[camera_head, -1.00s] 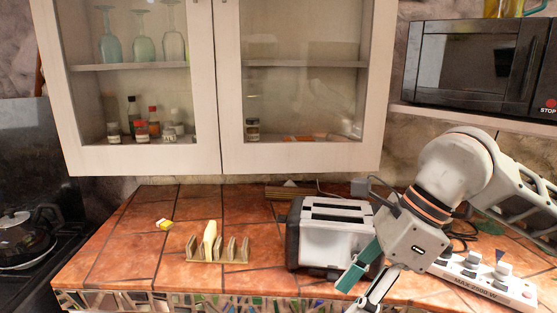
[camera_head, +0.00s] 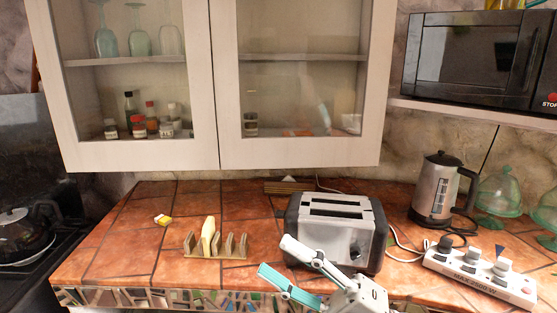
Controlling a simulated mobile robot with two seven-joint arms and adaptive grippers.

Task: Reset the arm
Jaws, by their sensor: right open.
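My right gripper (camera_head: 277,258) is at the lower middle of the head view, in front of the toaster. Its two fingers, one white and one teal, point up and left and are spread apart. Nothing is between them. The rest of the right arm is below the picture's edge. The silver and black toaster (camera_head: 342,238) stands on the counter just behind the gripper, its two slots empty. My left gripper is not in view.
A wooden rack (camera_head: 232,252) holding a bread slice (camera_head: 208,235) stands left of the gripper. A kettle (camera_head: 437,190), a power strip (camera_head: 480,275) and green glass domes (camera_head: 498,190) are at the right. A cabinet (camera_head: 215,80) hangs above. The counter's left part is mostly clear.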

